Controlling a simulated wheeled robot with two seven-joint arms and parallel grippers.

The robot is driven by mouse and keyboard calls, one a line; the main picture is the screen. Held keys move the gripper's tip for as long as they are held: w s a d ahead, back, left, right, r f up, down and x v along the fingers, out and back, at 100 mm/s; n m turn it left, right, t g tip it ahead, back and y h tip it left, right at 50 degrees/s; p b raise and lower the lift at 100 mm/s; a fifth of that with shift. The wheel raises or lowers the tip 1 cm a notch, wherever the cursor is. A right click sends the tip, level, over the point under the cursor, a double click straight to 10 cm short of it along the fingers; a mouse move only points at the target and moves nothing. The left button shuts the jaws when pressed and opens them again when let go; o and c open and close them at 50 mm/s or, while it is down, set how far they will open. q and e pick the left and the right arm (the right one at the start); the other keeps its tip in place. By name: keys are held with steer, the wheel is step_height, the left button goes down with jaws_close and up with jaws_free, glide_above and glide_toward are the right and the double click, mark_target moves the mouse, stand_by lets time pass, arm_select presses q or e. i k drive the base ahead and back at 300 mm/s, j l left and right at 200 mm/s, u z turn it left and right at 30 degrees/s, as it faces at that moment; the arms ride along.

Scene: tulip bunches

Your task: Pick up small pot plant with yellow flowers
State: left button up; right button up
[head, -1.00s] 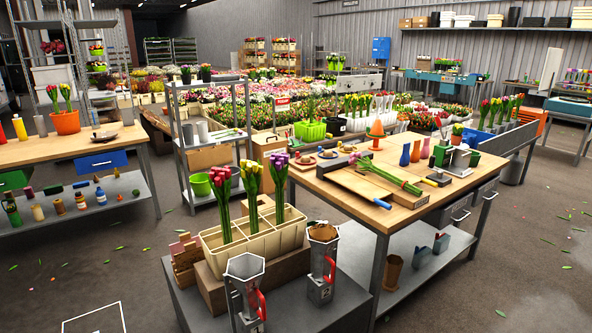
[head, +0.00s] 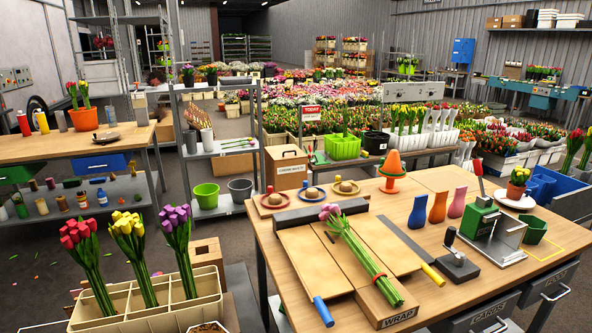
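A small orange pot (head: 515,192) with green leaves and yellow-orange flowers stands upright near the right side of the wooden worktable (head: 290,252). It rests on or beside a white round dish (head: 530,202), just behind a green and metal device (head: 478,217). Neither of my grippers shows in the head view.
Pink tulips (head: 350,240) lie on the wrapping board. A cream crate (head: 115,322) with tulip bunches is front left. A green bin (head: 534,231) sits right of the device.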

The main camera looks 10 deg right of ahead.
mark_target(516, 187)
steer(key=l+u, duration=0.15)
steer(key=l, duration=0.7)
steer(key=l+u, duration=0.15)
steer(key=l, duration=0.75)
steer(key=l+u, duration=0.15)
steer(key=l, duration=0.7)
steer(key=k+l+u, duration=0.1)
steer(key=l, duration=0.75)
steer(key=l+u, duration=0.1)
steer(key=l, duration=0.35)
steer(key=k+l, duration=0.1)
steer(key=l, duration=0.4)
steer(key=l+u, duration=0.15)
steer(key=l, duration=0.3)
steer(key=k+l+u, duration=0.1)
steer(key=l, duration=0.35)
steer(key=k+l, duration=0.15)
steer(key=l, duration=0.3)
steer(key=k+l+u, duration=0.15)
steer(key=l, duration=0.35)
steer(key=k+l+u, duration=0.1)
steer(key=l, duration=0.35)
